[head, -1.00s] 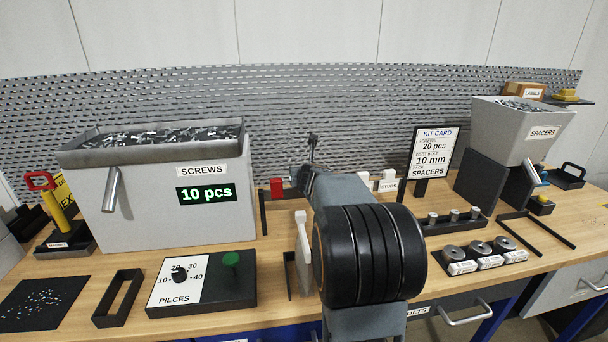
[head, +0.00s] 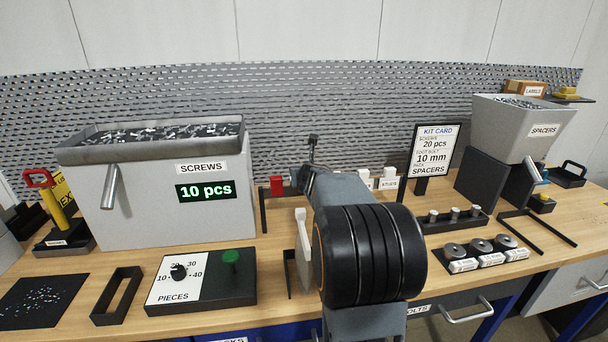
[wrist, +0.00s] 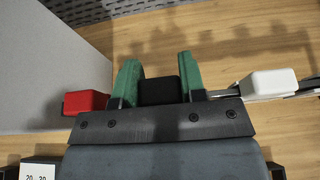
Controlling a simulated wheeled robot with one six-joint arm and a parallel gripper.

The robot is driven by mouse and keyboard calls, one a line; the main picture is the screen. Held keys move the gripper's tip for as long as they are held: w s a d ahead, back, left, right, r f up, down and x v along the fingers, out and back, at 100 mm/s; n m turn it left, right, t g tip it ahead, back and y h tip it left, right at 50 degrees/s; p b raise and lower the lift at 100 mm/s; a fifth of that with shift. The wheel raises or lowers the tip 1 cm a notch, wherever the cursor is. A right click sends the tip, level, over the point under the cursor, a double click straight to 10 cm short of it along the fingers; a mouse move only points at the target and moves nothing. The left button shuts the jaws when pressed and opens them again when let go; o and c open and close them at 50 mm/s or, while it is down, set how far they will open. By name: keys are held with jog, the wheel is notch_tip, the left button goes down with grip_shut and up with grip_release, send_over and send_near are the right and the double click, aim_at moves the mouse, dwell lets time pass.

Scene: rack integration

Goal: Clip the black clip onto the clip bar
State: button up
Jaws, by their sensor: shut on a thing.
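The black clip (wrist: 158,91) sits between the two green fingers of my gripper (wrist: 156,84) in the wrist view, and the gripper is shut on it. A red clip (wrist: 86,103) is to its left and a white clip (wrist: 268,83) to its right, roughly in line with it. A short grey stretch of the clip bar (wrist: 228,95) shows beside the white clip. The bar behind the gripper is hidden, so I cannot tell whether the black clip touches it. In the head view my arm hides the black clip; the red clip (head: 276,185) and white clips (head: 389,179) show beside the arm.
The grey screws bin (head: 150,190) stands close on the left. The kit card (head: 434,152) and spacers hopper (head: 520,125) are on the right. A dial panel (head: 200,280) lies in front. Bare wood table shows behind the clips in the wrist view.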

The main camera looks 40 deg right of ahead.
jog(key=shift+f+b, duration=0.45)
jog(key=shift+f, duration=0.05)
jog(key=o, duration=1)
jog(key=p+v, duration=0.4)
jog(key=v, duration=0.9)
jog(key=s+a+f+n+g+y, duration=0.15)
jog(key=a+n+y, duration=0.25)
jog(key=a+n, duration=0.7)
jog(key=s+a+f+n+g+y, duration=0.15)
jog(key=a+n+y, duration=0.5)
jog(key=n, duration=0.65)
jog(key=s+a+f+n+g+h, duration=0.1)
jog(key=s+f+n+g, duration=0.1)
jog(key=s+n, duration=0.2)
jog(key=s+a+f+n+g+h, duration=0.1)
jog(key=s+a+f+n+h, duration=0.1)
jog(key=n, duration=0.5)
jog(key=s+a+f+n+g+h, duration=0.1)
jog(key=s+f+n+g, duration=0.1)
jog(key=s+n, duration=0.3)
jog(key=shift+s+a+f+n+g+h+p, duration=0.1)
jog(key=shift+s+f+n+g+h+p, duration=0.1)
jog(key=shift+f+n, duration=0.2)
jog(key=shift+s+a+f+n+g+h+p, duration=0.1)
jog(key=shift+s+f+n, duration=0.15)
jog(key=shift+f, duration=0.2)
